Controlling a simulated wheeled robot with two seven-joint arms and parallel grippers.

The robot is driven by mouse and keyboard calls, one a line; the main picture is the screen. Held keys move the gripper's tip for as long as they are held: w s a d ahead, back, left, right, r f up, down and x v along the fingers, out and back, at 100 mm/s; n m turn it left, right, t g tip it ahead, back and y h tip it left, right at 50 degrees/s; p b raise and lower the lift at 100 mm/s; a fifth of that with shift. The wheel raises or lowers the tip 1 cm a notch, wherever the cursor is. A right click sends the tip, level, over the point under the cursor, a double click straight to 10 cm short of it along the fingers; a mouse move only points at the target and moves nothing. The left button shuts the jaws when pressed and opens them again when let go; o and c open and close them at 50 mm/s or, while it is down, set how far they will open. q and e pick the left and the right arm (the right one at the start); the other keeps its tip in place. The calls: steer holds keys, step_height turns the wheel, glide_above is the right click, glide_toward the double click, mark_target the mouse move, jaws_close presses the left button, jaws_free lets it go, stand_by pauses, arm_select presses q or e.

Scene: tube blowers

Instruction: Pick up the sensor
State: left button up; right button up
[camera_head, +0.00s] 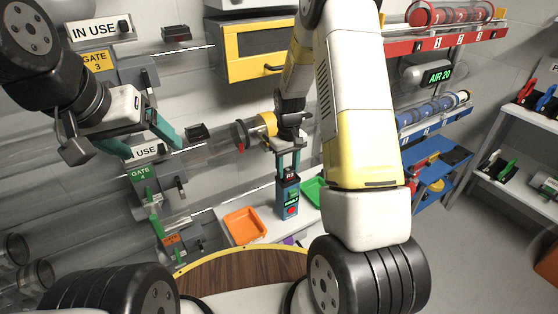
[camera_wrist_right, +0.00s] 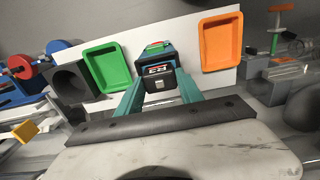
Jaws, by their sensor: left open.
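The sensor (camera_head: 290,197) is a dark blue box with a green display and a red button, upright at the white table in the head view. In the right wrist view, the sensor (camera_wrist_right: 158,73) lies straight ahead between the teal fingers. My right gripper (camera_head: 289,171) points down with one finger on each side of the sensor's top. I cannot tell whether the fingers press on it or whether its base rests on the table. My left gripper (camera_head: 153,148) is open and empty at the upper left, in front of the tubes, well away from the sensor.
An orange tray (camera_head: 244,226) lies left of the sensor and a green tray (camera_head: 313,191) right of it on the white table (camera_head: 268,205). Clear tubes with gates fill the left. A yellow cabinet (camera_head: 262,50) hangs behind. Racks with red and blue carriers stand at the right.

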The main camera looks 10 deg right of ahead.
jaws_close()
steer(key=shift+r, duration=0.15)
